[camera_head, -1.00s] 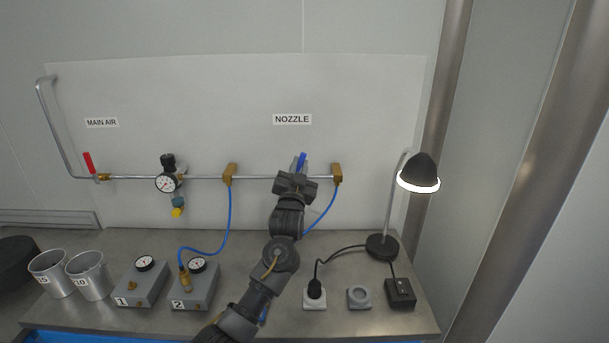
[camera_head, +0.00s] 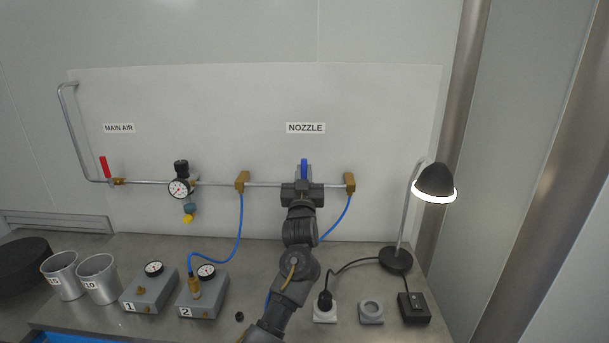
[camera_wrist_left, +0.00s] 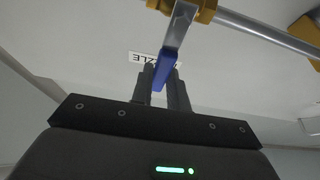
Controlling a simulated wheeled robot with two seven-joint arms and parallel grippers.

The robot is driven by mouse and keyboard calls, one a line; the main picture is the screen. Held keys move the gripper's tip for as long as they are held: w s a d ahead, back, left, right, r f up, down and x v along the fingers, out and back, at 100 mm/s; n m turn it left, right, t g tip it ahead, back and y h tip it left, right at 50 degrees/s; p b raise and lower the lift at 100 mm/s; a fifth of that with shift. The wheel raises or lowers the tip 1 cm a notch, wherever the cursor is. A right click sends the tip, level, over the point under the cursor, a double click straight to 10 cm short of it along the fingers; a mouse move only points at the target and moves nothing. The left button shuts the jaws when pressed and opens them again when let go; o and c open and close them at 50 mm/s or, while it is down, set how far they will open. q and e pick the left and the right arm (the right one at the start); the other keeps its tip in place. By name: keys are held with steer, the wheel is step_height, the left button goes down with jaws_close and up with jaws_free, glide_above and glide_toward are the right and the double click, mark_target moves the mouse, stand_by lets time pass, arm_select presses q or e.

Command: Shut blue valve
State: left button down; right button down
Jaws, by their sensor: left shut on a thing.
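The blue valve handle (camera_head: 304,168) stands about upright on the pipe below the NOZZLE label (camera_head: 305,128). My left gripper (camera_head: 303,178) is at the handle, its arm reaching up from the bottom of the head view and hiding the valve body. In the left wrist view the blue handle (camera_wrist_left: 164,70) sits between the two dark fingers of my left gripper (camera_wrist_left: 163,84), which are shut on it. The metal stem of the handle runs up to a brass fitting. My right gripper does not show.
A red MAIN AIR handle (camera_head: 104,167) and a gauge (camera_head: 179,188) are on the pipe (camera_head: 215,184) at left. Gauge boxes (camera_head: 203,294) and metal cups (camera_head: 98,279) stand on the bench. A lit lamp (camera_head: 435,183) and a switch box (camera_head: 414,308) stand at right.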

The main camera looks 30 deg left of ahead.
arm_select(q)
steer(key=c, duration=1.4)
jaws_free()
steer(key=shift+o, duration=0.2)
steer(key=shift+s+d+f, duration=0.15)
steer(key=shift+s+f, duration=0.1)
steer(key=shift+s, duration=0.05)
steer(key=b+v, duration=0.3)
steer(key=v, duration=0.7)
steer(key=shift+r, duration=0.15)
steer(key=shift+s, duration=0.1)
